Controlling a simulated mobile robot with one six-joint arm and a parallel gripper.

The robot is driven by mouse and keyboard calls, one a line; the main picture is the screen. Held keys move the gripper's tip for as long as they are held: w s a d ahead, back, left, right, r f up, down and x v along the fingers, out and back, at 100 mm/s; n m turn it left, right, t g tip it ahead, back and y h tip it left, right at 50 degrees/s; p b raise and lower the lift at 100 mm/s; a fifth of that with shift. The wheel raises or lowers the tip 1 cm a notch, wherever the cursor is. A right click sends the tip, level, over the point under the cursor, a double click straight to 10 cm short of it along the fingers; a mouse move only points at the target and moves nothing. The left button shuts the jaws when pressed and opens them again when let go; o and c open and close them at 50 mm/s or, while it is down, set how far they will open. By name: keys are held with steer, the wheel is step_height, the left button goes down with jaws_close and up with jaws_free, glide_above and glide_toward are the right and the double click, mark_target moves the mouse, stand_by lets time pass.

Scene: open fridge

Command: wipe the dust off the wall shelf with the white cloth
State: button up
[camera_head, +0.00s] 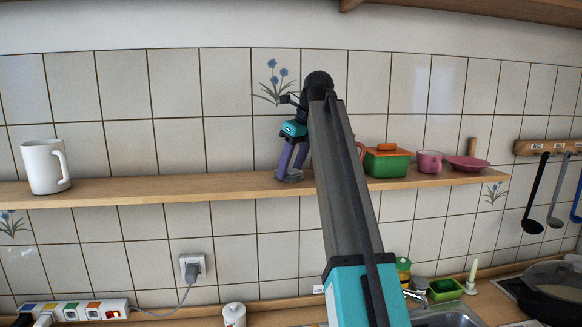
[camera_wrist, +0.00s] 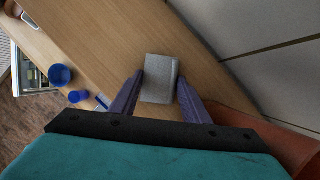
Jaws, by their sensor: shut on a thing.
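The wooden wall shelf (camera_head: 150,190) runs across the tiled wall in the head view; it also fills much of the wrist view (camera_wrist: 95,40). My gripper (camera_head: 289,172) points down at the middle of the shelf, its purple fingers close to the shelf top. In the wrist view my gripper (camera_wrist: 160,85) is shut on a folded pale grey-white piece, the cloth (camera_wrist: 159,72), held between the fingertips. The cloth appears to be at the shelf surface; contact is hard to tell. I cannot make out any dust on the shelf.
A white mug (camera_head: 45,166) stands at the shelf's left. A green pot with an orange lid (camera_head: 387,162), a pink cup (camera_head: 429,162) and a pink plate (camera_head: 467,162) stand to the right. A reddish-brown thing (camera_wrist: 285,140) is close beside my gripper. Bare shelf lies between mug and gripper.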

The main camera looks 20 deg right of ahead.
mark_target(263, 180)
steer(key=shift+a+f, duration=0.1)
steer(key=shift+a, duration=0.1)
steer(key=shift+w+a, duration=0.2)
steer(key=shift+a, duration=0.55)
steer(key=shift+w+a, duration=0.15)
steer(key=shift+a, duration=0.6)
steer(key=shift+w+a, duration=0.15)
steer(key=shift+a, duration=0.7)
steer(key=shift+w+a, duration=0.1)
steer(key=shift+a, duration=0.7)
steer(key=shift+a+f, duration=0.1)
steer(key=shift+w+a, duration=0.2)
steer(key=shift+a, duration=0.6)
steer(key=shift+w+a, duration=0.15)
steer(key=shift+a, duration=0.65)
steer(key=shift+w+a+r, duration=0.15)
steer(key=shift+w+a, duration=0.05)
steer(key=shift+a, duration=0.65)
steer(key=shift+w+a+r, duration=0.1)
steer(key=shift+w+a, duration=0.1)
steer(key=shift+a, duration=0.6)
